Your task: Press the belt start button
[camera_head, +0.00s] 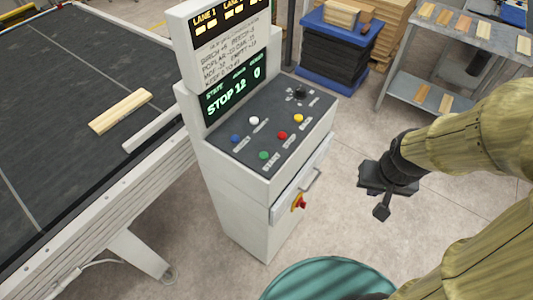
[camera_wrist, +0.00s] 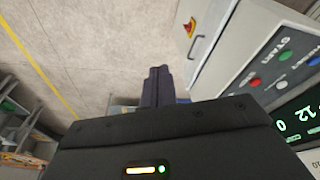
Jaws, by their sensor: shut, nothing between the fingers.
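The grey control console (camera_head: 240,190) stands in the middle of the head view. Its sloped panel carries a green button (camera_head: 263,155) at the near left corner, with red (camera_head: 282,135) and yellow (camera_head: 298,118) buttons beside it and blue (camera_head: 235,138) and white (camera_head: 254,120) ones behind. In the wrist view the label START stands by the green button (camera_wrist: 284,56). The screen (camera_head: 228,97) reads STOP, 12 and 0. My gripper (camera_head: 381,212) is shut and empty, right of the console and apart from it. Its closed fingers (camera_wrist: 158,84) also show in the wrist view.
A dark belt (camera_head: 60,110) with a wooden board (camera_head: 120,111) lies left of the console. A red and yellow switch (camera_head: 299,203) and a handle (camera_head: 312,180) stick out of the console front. A teal round object (camera_head: 330,280) is at the bottom. Floor between gripper and console is clear.

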